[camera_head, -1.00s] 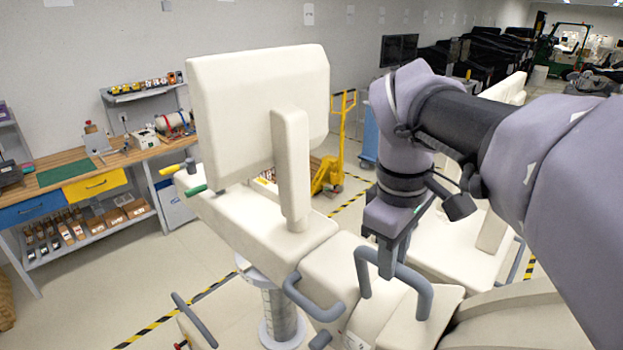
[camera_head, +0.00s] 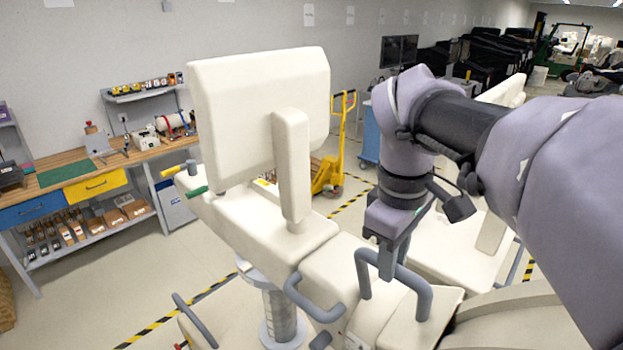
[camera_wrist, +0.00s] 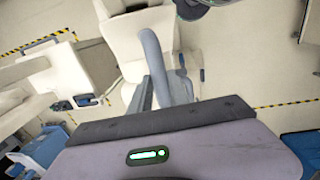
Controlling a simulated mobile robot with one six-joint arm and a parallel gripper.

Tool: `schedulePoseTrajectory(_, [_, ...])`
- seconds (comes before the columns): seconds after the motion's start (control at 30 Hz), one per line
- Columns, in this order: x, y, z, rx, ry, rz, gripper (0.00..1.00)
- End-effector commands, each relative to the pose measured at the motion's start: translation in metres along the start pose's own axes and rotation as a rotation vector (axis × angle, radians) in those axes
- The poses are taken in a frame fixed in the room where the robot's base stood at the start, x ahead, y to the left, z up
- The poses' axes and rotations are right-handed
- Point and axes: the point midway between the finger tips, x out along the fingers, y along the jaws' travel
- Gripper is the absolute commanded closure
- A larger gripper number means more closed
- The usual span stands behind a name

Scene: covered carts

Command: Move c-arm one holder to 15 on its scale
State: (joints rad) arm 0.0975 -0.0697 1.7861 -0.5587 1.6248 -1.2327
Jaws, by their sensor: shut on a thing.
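A cream C-arm cart (camera_head: 325,262) with a tall upright panel (camera_head: 262,115) fills the middle of the head view. A bent grey handle (camera_head: 424,298) stands on its near part; it also shows in the wrist view (camera_wrist: 150,45). My gripper (camera_head: 387,268) is shut on this handle from above, its fingers hiding part of the bar. In the wrist view, my gripper (camera_wrist: 172,92) has its fingers at the handle. A ringed column (camera_head: 280,312) stands under the cart. I cannot read any scale number or tell which part is the holder.
More grey handles (camera_head: 312,300) sit close left of my gripper. Another cream machine (camera_head: 465,250) stands close on the right. A workbench (camera_head: 130,158) is at the left, and a yellow pallet truck (camera_head: 330,175) stands behind. Striped tape marks the open floor.

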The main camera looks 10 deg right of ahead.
Motion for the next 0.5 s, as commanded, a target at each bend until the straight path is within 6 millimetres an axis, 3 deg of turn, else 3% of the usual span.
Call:
schedulePoseTrajectory(0.2, [-0.008,0.013,0.0,0.0,0.003,-0.023,1.0])
schedulePoseTrajectory(0.47, [-0.005,0.015,0.0,-0.002,0.005,-0.021,1.0])
schedulePoseTrajectory(0.5, [-0.005,0.014,0.0,-0.002,0.005,-0.021,0.76])
